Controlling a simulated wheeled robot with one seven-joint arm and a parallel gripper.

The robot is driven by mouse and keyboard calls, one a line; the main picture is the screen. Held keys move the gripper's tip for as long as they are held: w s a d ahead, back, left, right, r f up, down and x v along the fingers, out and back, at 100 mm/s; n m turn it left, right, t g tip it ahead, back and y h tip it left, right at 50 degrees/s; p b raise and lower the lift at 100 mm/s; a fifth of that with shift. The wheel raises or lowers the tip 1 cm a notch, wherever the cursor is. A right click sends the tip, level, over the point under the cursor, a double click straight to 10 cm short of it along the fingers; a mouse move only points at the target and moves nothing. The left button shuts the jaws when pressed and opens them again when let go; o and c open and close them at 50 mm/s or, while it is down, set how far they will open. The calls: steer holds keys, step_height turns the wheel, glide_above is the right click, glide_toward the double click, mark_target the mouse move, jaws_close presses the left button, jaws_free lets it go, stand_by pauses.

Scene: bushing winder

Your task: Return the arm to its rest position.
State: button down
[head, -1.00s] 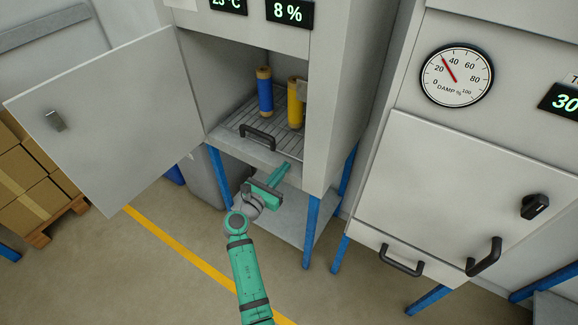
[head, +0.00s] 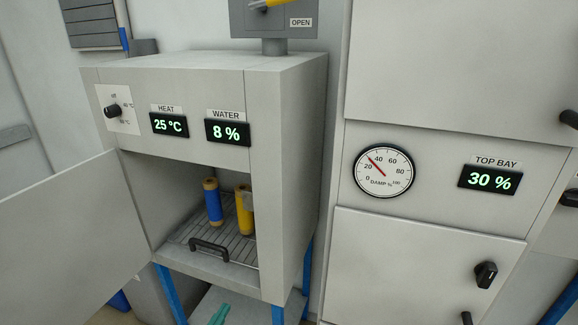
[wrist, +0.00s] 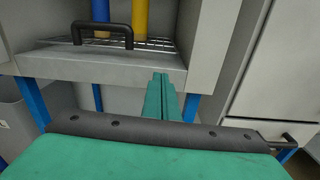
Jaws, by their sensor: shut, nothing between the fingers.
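My gripper shows in the wrist view with its green fingers (wrist: 161,82) shut together and empty. They point at the space just below the front sill of the open cabinet (wrist: 100,66). In the head view only a green tip of my gripper (head: 220,315) shows at the bottom edge, below the cabinet (head: 210,270). The rest of the arm is out of that view.
The cabinet's door (head: 70,235) stands open to the left. A blue roll (head: 213,203) and a yellow roll (head: 245,212) stand upright on a wire rack (head: 185,232) with a black handle (head: 208,249). A closed cabinet (head: 410,265) stands right.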

steer(key=s+d+f+m+g+y, duration=0.35)
steer(key=s+d+f+m, duration=0.55)
steer(key=s+f, duration=0.45)
steer(key=s+d+m+y, duration=0.1)
steer(key=s+d+m, duration=0.25)
steer(key=s, duration=0.35)
steer(key=s+d+m+y, duration=0.2)
steer(key=s+d+m, duration=0.15)
steer(key=s, duration=0.25)
steer(key=s+d+r+m+t+h, duration=0.1)
steer(key=s+d+r+m, duration=0.2)
steer(key=s+r+m, duration=0.4)
steer(key=s+d+r+m+h, duration=0.1)
steer(key=s+d+r+m, duration=0.3)
steer(key=s+r+m, duration=0.3)
steer(key=r+m, duration=0.1)
steer(key=m, duration=0.1)
steer(key=shift+m+t, duration=0.3)
steer(key=shift+t, duration=0.05)
steer(key=shift+a, duration=0.1)
